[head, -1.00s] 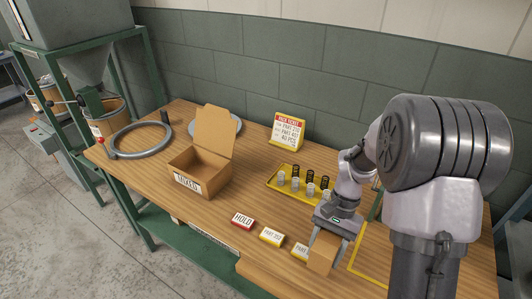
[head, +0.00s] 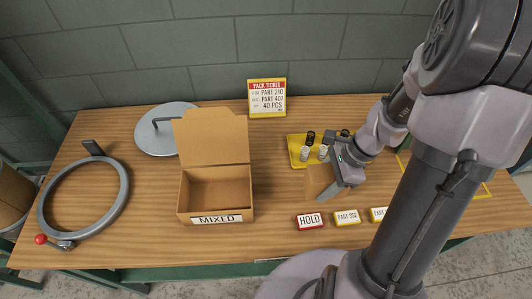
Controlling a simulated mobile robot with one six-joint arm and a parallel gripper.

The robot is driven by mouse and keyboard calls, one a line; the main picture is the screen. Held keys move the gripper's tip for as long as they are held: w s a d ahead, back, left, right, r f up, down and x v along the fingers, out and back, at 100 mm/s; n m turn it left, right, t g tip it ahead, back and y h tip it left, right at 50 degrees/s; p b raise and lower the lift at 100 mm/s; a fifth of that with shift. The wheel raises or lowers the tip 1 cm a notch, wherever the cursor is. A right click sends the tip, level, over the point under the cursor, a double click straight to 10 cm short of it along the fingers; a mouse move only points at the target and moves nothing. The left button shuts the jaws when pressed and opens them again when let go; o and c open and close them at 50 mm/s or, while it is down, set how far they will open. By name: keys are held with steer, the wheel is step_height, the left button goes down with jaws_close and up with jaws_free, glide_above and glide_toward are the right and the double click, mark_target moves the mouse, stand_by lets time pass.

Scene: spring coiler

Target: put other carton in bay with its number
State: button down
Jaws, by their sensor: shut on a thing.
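My gripper (head: 340,178) is right of centre, just in front of the yellow tray. It is shut on a small brown carton (head: 318,179), whose colour is close to the tabletop. Any number on the carton cannot be read, and I cannot tell whether it touches the table. Along the front edge stand a red HOLD sign (head: 309,222), a yellow PART sign (head: 346,217) and another yellow PART sign (head: 378,214) partly behind my arm. A yellow outline (head: 480,192) shows on the table at the right. My arm hides much of that side.
An open brown box labelled MIXED (head: 216,218) stands left of the carton. The yellow tray (head: 296,150) holds black and pale springs. A pack ticket (head: 267,96) stands at the back. A grey ring (head: 84,200) and a round plate (head: 160,130) lie left.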

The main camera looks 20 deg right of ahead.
steer(key=b, duration=0.4)
glide_above(265, 177)
steer(key=d, duration=0.2)
steer(key=shift+s+a+f, duration=0.2)
steer(key=shift+f, duration=0.6)
steer(key=shift+w+a+f, duration=0.1)
steer(key=shift+a+f, duration=0.05)
steer(key=shift+f, duration=0.05)
steer(key=shift+f+b, duration=1)
steer(key=shift+f, duration=0.65)
steer(key=c, duration=0.6)
jaws_free()
